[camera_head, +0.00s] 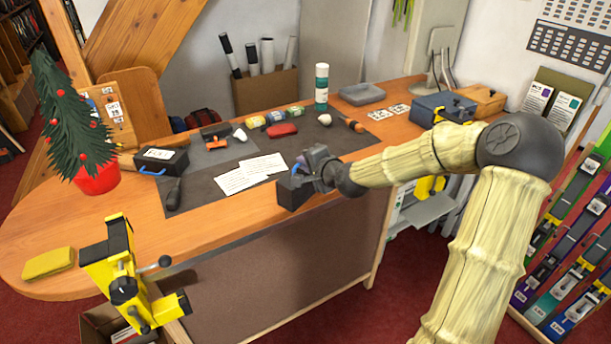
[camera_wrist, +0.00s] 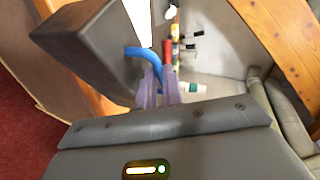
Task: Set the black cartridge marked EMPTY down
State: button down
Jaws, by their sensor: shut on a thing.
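My gripper (camera_head: 304,174) is shut on the blue handle of a dark box-shaped cartridge (camera_head: 290,195) near the bench's front edge. In the wrist view the purple-grey fingers (camera_wrist: 158,88) close on the blue handle (camera_wrist: 145,56), and the cartridge (camera_wrist: 88,50) hangs to the left. No EMPTY marking shows on its visible faces. I cannot tell whether its underside touches the bench. A second black cartridge (camera_head: 162,160) with a white label and blue handle stands at the left of the bench; its lettering is too small to read.
A dark mat (camera_head: 215,200) covers the middle of the wooden bench (camera_head: 170,225), with white papers (camera_head: 250,173) just left of the held cartridge. A yellow clamp device (camera_head: 122,275) stands at the front.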

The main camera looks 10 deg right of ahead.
aim_at(305, 174)
jog(key=shift+f, duration=1.8)
jog(key=shift+f, duration=0.1)
jog(key=c, duration=2)
grip_release()
jog(key=shift+f, duration=0.1)
jog(key=o, duration=0.5)
jog(key=shift+c, duration=0.2)
jog(key=shift+r, duration=0.2)
jog(key=v, duration=1.2)
